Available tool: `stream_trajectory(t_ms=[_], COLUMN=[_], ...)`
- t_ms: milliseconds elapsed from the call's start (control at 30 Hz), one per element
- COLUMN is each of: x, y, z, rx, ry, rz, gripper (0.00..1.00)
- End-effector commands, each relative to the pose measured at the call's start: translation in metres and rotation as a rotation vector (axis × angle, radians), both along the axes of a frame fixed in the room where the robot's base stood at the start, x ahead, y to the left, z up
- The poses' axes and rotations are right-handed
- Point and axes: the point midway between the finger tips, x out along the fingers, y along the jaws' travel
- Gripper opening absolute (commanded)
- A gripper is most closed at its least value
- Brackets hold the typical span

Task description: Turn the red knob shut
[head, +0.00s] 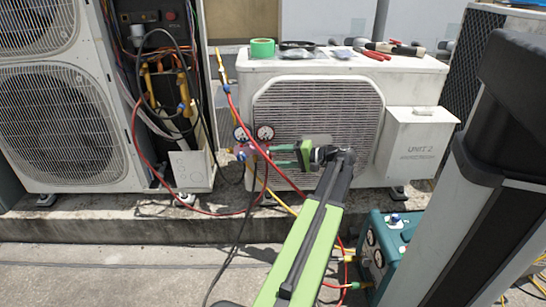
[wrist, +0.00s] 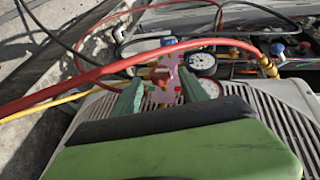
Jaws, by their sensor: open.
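In the head view my gripper (head: 274,156) reaches left to the manifold, in front of the condenser grille. The gauges (head: 265,132) sit just above the fingertips. I cannot make out the red knob clearly in the head view.
A red hose (wrist: 85,80) crosses close in front of the fingers in the wrist view. A teal machine (head: 385,250) stands at the lower right. Hoses hang down to the ground.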

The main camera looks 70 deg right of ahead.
Motion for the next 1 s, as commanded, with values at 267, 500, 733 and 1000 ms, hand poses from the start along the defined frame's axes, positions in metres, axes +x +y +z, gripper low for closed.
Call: stream_trajectory(t_ms=[267, 500, 733, 1000], x=[-0.079, -0.13, -0.145, -0.145], y=[0.001, 0.004, 0.005, 0.006], z=[0.024, 0.035, 0.037, 0.037], rx=[0.0, 0.0, -0.001, -0.001], ry=[0.0, 0.0, 0.0, 0.0], rz=[-0.003, -0.001, 0.001, 0.001], gripper=[0.52, 0.52, 0.52, 0.52])
